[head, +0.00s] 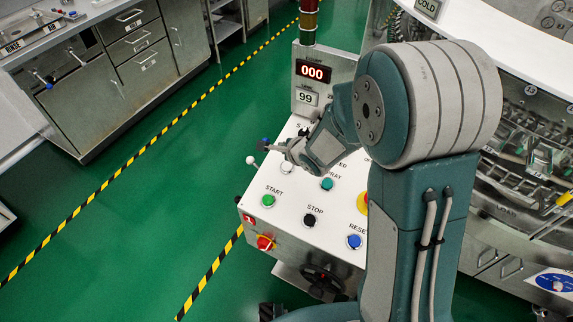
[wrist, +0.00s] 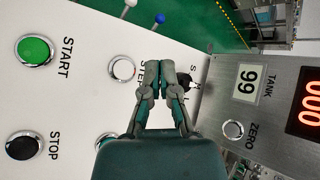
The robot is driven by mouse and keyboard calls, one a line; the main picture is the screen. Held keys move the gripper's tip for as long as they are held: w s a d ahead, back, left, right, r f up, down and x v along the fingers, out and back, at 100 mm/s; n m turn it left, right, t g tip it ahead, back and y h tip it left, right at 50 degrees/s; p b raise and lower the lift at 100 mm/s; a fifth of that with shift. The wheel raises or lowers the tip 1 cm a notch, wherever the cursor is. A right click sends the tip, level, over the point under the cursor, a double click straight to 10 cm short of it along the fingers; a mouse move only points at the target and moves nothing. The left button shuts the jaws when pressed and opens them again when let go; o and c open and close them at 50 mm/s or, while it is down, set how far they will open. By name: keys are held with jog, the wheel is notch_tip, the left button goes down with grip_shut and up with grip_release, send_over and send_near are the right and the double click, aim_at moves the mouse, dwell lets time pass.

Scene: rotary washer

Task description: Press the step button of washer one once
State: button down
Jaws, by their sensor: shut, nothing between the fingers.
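The white step button (wrist: 122,68) shows in the wrist view with a silver ring, left of my fingertips, its label partly hidden behind my gripper. In the head view the white button (head: 287,167) sits on the sloped control panel (head: 290,222), above the green START button (head: 268,200). My gripper (wrist: 167,68) is shut and empty. Its fingertips appear beside the step button, between it and a dark selector knob (wrist: 185,80). In the head view my gripper (head: 286,148) is over the panel's upper left part. I cannot tell its height above the panel.
The black STOP button (head: 309,220), teal SPRAY button (head: 327,184) and blue RESET button (head: 354,241) are nearby. Levers with a white ball (head: 250,160) and a blue ball (head: 264,143) stand at the panel's left edge. The counter display (head: 313,72) reads 000.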

aim_at(284, 163)
jog(key=shift+w+d+f, duration=0.2)
jog(key=shift+w+f, duration=0.15)
jog(key=shift+f, duration=1.05)
jog(key=shift+w+d+f, duration=0.15)
jog(key=shift+w+f, duration=0.15)
jog(key=shift+f, duration=1.1)
jog(key=shift+w+d+f, duration=0.2)
jog(key=shift+w+f, duration=0.15)
jog(key=shift+f, duration=1.05)
jog(key=shift+f, duration=0.1)
jog(key=shift+d+f, duration=0.1)
jog(key=shift+f, duration=0.15)
jog(key=shift+w+f, duration=0.1)
jog(key=shift+f, duration=0.3)
jog(key=shift+s+r, duration=0.2)
jog(key=shift+r, duration=0.7)
jog(key=shift+s+a+r, duration=0.15)
jog(key=shift+r, duration=0.65)
jog(key=shift+s+a+r, duration=0.1)
jog(key=shift+s+r, duration=0.1)
jog(key=shift+r, duration=0.55)
jog(key=shift+s+a+r, duration=0.15)
jog(key=shift+r, duration=0.65)
